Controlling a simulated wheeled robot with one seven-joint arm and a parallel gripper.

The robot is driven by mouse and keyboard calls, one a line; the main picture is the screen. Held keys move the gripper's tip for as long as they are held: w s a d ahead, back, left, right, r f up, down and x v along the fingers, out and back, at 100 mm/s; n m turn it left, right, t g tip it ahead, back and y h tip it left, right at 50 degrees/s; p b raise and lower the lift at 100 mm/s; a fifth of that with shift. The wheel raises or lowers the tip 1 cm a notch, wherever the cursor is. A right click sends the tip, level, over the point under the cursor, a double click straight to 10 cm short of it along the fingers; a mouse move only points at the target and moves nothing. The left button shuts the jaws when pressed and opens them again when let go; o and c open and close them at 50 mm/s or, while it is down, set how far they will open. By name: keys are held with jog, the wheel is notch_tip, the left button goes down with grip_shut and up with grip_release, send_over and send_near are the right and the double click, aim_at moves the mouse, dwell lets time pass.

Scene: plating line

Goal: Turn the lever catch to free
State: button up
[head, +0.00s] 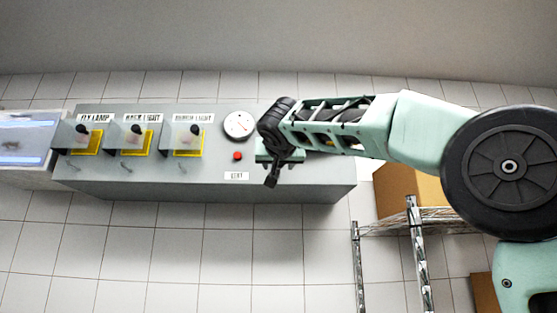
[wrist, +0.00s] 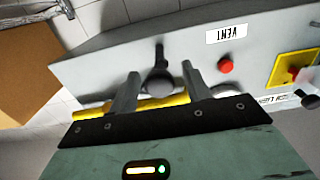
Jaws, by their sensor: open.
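In the head view my gripper (head: 271,176) is in front of the right part of the grey control box (head: 240,188) and hides the lever.
Left of my gripper are a red button (head: 238,156), a VENT label (head: 236,176) and a round dial (head: 238,125). Several black switches on yellow plates under clear covers (head: 188,140) line the box further left. A wire shelf (head: 430,220) with a cardboard box (head: 395,190) stands right.

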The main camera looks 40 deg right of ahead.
jog(key=c, duration=0.9)
jog(key=shift+n, duration=0.3)
jog(key=n+b, duration=0.1)
jog(key=n, duration=1.1)
jog(key=shift+r+n, duration=0.1)
jog(key=shift+n, duration=0.2)
jog(key=shift+n+p, duration=0.65)
jog(key=shift+n, duration=1.65)
